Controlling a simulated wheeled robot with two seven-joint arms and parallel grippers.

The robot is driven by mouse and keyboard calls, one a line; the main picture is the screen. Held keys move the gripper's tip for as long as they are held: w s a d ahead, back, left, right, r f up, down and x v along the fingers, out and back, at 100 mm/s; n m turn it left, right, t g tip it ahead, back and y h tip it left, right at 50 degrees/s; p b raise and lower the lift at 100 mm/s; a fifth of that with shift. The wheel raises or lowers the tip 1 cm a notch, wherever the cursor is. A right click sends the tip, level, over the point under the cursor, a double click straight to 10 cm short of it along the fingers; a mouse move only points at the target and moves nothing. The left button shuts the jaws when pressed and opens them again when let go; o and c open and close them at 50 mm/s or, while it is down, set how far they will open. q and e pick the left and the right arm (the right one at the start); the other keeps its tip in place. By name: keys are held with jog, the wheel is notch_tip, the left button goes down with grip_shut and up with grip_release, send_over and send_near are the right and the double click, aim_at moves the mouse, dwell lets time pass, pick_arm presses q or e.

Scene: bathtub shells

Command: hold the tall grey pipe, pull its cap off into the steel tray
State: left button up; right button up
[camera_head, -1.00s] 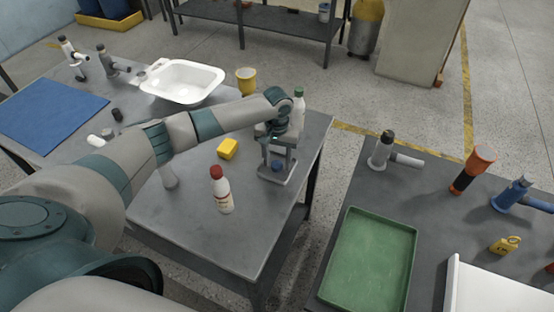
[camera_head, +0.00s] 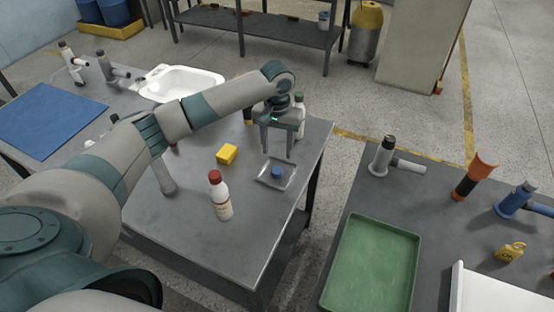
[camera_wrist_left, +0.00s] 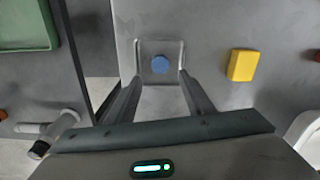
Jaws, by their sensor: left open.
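A shallow steel tray (camera_head: 262,181) lies on the left table, with a round blue cap (camera_head: 277,172) inside it. In the left wrist view the tray (camera_wrist_left: 145,46) and the blue cap (camera_wrist_left: 160,64) lie just beyond the fingertips. My left gripper (camera_head: 279,154) is open and empty above the tray's far side, apart from the cap. It also shows in the left wrist view (camera_wrist_left: 159,78). A grey pipe (camera_head: 167,178) stands on the same table to the left; my left arm hides its upper part. My right gripper is not in view.
A red-capped bottle (camera_head: 221,199) and a yellow block (camera_head: 227,154) stand left of the tray. A green-capped bottle (camera_head: 299,118) is close behind my left gripper. A white basin (camera_head: 182,84) is further back. The right table holds a green tray (camera_head: 373,262) and several fittings.

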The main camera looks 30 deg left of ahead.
pick_arm(q)
jog(key=shift+r, duration=1.85)
